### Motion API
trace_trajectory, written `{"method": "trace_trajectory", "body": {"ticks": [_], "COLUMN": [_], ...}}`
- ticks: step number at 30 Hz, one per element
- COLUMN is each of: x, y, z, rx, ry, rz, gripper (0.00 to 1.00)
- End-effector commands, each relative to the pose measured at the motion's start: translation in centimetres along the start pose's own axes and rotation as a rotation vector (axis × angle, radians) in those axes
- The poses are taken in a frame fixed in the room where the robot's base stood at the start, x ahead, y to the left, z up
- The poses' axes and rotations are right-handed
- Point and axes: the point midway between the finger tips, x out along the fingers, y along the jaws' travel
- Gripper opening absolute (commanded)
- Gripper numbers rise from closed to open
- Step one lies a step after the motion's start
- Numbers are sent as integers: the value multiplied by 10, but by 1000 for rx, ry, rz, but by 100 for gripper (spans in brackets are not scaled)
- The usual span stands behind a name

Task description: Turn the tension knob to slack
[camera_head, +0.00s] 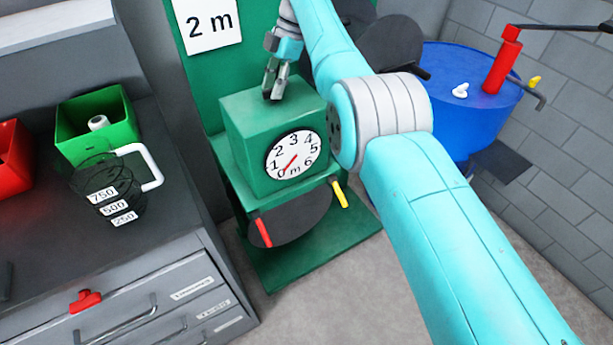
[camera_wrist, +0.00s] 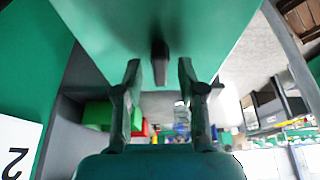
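The green machine box (camera_head: 247,150) has a round white dial marked in metres (camera_head: 292,155), its red needle pointing low, near 0. My gripper (camera_head: 271,92) reaches down to the top of this box, fingers pointing at it. In the wrist view my gripper (camera_wrist: 160,72) is open, with a finger on either side of a small dark knob (camera_wrist: 160,62) on the green surface. I see gaps between the knob and both fingers. The knob looks like a narrow bar. In the head view the fingers mostly hide it, and no slack marking is readable.
Below the dial is a dark disc (camera_head: 290,222) with red and yellow handles. A blue drum (camera_head: 455,110) with a red post stands right. A "2 m" sign (camera_head: 209,22) hangs behind.

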Motion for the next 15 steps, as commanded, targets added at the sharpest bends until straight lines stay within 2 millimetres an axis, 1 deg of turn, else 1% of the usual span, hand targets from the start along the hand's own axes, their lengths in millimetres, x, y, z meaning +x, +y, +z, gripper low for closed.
{"method": "trace_trajectory", "body": {"ticks": [8, 15], "x": [1, 1], "y": [0, -1], "z": [1, 0], "rx": [61, 182], "ry": [-1, 0], "rz": [27, 78], "gripper": [40, 40]}}
